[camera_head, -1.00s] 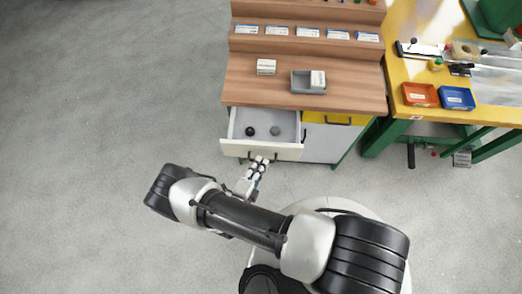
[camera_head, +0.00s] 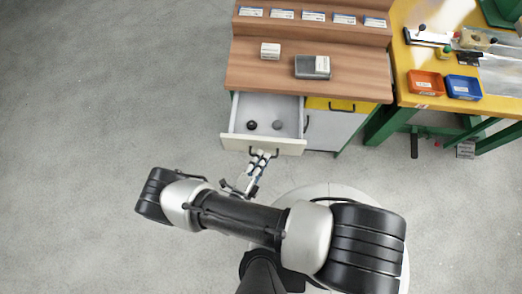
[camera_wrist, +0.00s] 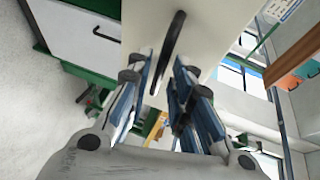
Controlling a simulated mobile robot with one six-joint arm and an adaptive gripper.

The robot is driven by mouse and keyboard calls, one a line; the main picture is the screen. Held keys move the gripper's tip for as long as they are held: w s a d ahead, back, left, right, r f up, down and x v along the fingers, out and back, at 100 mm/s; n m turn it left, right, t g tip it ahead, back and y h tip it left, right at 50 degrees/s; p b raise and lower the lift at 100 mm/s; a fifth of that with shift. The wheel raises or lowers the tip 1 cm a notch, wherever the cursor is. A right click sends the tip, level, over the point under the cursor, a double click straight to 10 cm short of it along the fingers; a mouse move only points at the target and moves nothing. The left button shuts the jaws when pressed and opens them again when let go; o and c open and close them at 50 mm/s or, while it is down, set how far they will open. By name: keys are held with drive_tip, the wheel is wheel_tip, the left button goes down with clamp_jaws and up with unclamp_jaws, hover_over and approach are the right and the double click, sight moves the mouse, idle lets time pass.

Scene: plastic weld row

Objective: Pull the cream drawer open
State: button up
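The cream drawer (camera_head: 240,141) stands well out of the bench cabinet, its grey inside showing. Its dark handle (camera_head: 258,151) is on the front face and shows as a dark bar in the wrist view (camera_wrist: 175,35). My gripper (camera_head: 263,156) is at the handle.
Two dark balls, one black (camera_head: 252,125) and one grey (camera_head: 277,125), lie in the drawer. A grey tray (camera_head: 303,73) and a white box (camera_head: 270,50) stand on the wooden top. A yellow-topped bench (camera_head: 408,64) is at right. The floor at left is clear.

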drive_tip(key=shift+o, duration=0.5)
drive_tip(key=v, duration=1.2)
drive_tip(key=shift+r, duration=0.1)
